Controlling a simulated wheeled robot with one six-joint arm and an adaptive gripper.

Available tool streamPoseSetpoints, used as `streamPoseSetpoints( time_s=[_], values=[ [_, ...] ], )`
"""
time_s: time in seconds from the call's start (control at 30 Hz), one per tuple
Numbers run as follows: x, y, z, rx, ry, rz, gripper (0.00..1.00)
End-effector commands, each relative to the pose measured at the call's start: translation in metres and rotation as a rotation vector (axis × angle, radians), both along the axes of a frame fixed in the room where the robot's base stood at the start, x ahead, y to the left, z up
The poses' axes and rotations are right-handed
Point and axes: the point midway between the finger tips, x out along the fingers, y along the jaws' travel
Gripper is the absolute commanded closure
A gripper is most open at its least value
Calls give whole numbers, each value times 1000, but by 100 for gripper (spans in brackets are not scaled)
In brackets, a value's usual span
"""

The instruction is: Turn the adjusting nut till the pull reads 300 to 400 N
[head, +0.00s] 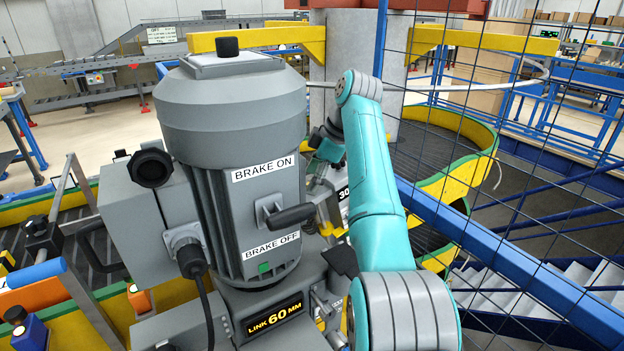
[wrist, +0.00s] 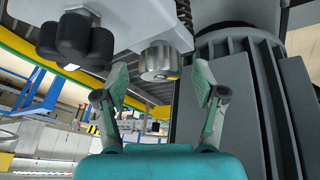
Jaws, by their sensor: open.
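A round metal nut (wrist: 160,62) with a ridged rim shows in the wrist view, under a pale grey housing; I take it for the adjusting nut. My gripper (wrist: 162,82) is open, one finger on each side of the nut's lower end, with visible gaps and no clear contact. In the head view, a small readout (head: 343,193) behind the motor shows "30"; the arm covers the rest, so the full pull reading is hidden. The nut and my fingertips cannot be made out in the head view.
A black lobed knob (wrist: 75,38) sits left of the nut. The finned grey motor (head: 235,150) is close on the right in the wrist view. A mesh fence (head: 500,210) stands right.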

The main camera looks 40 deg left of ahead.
Motion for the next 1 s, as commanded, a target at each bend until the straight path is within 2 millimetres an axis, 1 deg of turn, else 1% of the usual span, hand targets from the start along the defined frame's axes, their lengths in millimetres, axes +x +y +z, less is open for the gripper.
streamPoseSetpoints(
  time_s=[0.03,0.13,0.4,0.43,0.47,0.5,0.57,0.6,0.63,0.67,0.87,1.0],
  values=[
    [-1,1,-4,-1,1,1,30],
    [-1,3,-8,-1,1,1,30],
    [-1,3,-8,-1,1,0,30],
    [-1,3,-8,-1,1,0,35],
    [-1,3,-8,-1,1,0,43],
    [-1,3,-8,-1,1,-1,53],
    [-1,3,-8,-1,1,-1,68],
    [-1,3,-8,-1,1,-1,78],
    [-1,3,-8,-1,1,-1,85],
    [-1,3,-8,-1,1,-1,90],
    [-1,3,-9,5,-3,-23,90],
    [-1,3,-9,23,-12,-92,90]
  ],
)
